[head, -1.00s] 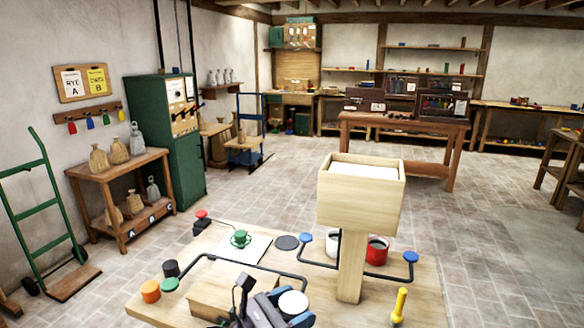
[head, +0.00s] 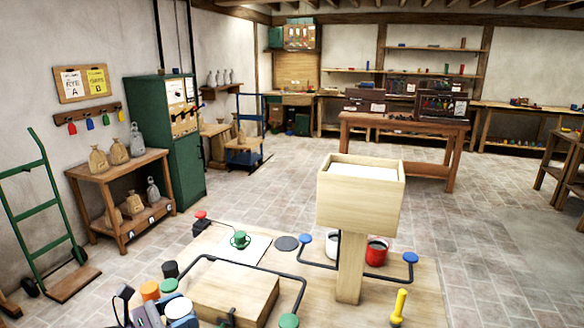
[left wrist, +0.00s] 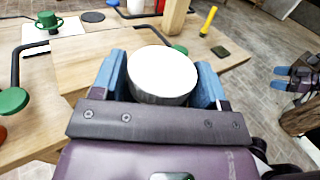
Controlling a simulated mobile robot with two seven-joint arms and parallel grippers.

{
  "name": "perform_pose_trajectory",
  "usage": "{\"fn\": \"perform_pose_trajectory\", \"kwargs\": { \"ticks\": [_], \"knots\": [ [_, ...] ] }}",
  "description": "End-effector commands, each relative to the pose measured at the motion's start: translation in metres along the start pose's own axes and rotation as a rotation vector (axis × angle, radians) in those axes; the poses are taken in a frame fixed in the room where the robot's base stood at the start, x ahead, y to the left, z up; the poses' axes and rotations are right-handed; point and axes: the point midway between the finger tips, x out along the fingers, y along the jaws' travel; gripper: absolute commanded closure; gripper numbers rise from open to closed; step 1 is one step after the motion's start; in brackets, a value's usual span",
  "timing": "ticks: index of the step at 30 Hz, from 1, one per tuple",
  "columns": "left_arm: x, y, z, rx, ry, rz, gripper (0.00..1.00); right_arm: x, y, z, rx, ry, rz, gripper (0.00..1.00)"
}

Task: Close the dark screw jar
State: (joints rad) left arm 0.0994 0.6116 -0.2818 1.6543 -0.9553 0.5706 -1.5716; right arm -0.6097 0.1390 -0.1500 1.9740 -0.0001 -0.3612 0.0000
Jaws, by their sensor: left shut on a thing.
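My left gripper (head: 180,309) is shut on a round white-topped lid (left wrist: 162,75), held between its blue fingers, at the near left of the table. The lid also shows in the head view (head: 179,308). A small dark cylinder (head: 170,269), which looks like the dark jar, stands at the table's left edge, beyond the gripper and apart from the lid. I cannot tell whether its top is open. My right gripper (left wrist: 284,77) shows small at the right of the left wrist view; its jaw gap is unclear.
An orange jar (head: 150,290) and a green knob (head: 169,285) on a bent black rail stand close to the gripper. A wooden block (head: 236,290) lies to its right. Farther back are a green cup (head: 240,239), a wooden post-mounted box (head: 360,195) and a red mug (head: 376,252).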

Motion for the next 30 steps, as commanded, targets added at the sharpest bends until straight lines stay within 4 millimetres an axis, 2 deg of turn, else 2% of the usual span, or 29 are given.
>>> {"fn": "perform_pose_trajectory", "kwargs": {
  "ticks": [6,22,30],
  "knots": [
    [-0.027,0.024,0.004,0.001,0.000,0.021,0.75,0.000,-0.001,0.000,0.001,-0.001,0.000,0.10],
    [-0.026,0.012,0.018,0.001,0.002,0.030,0.75,0.000,0.000,0.000,-0.001,-0.001,-0.001,0.10],
    [-0.031,0.004,0.034,-0.001,-0.001,0.083,0.75,0.000,0.001,0.000,-0.003,0.000,-0.001,0.10]
  ]
}}
